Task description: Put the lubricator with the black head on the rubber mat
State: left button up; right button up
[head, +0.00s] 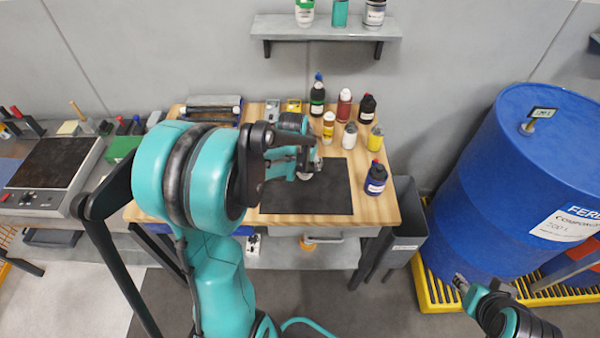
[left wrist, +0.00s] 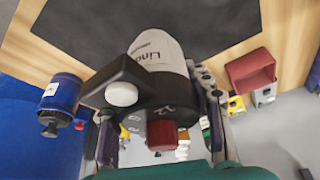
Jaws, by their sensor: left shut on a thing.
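The lubricator with the black head (left wrist: 155,85) fills the middle of the left wrist view; it has a white labelled body, a white knob and a red cap. My left gripper (head: 308,165) is shut on it, with a finger on each side. In the head view my left arm hides most of it. The black rubber mat (head: 335,195) lies flat on the wooden bench; it also shows in the left wrist view (left wrist: 120,22). The gripper is over the mat's back left part; contact with the mat cannot be told. My right gripper (head: 461,284) is at the lower right, too small to judge.
Several bottles stand at the back of the bench (head: 382,208), including a yellow one (head: 376,138). A blue bottle (head: 376,179) stands just right of the mat. A grey bin (head: 405,242) and a blue drum (head: 530,190) are right of the bench.

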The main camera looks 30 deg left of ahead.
pick_arm(q)
jog(key=a+f, duration=0.2)
jog(key=a, duration=0.1)
jog(key=shift+w+a+b, duration=0.15)
jog(key=shift+w+b, duration=0.2)
jog(key=shift+w, duration=0.05)
notch_tip(320, 180, down, 4)
jog(key=shift+f+b, duration=0.15)
jog(key=shift+b, duration=0.8)
jog(key=o, duration=0.9)
jog(key=shift+f, duration=0.1)
jog(key=shift+c, duration=0.2)
jog(key=o, duration=0.4)
jog(key=shift+o, duration=0.2)
jog(key=shift+r, duration=0.2)
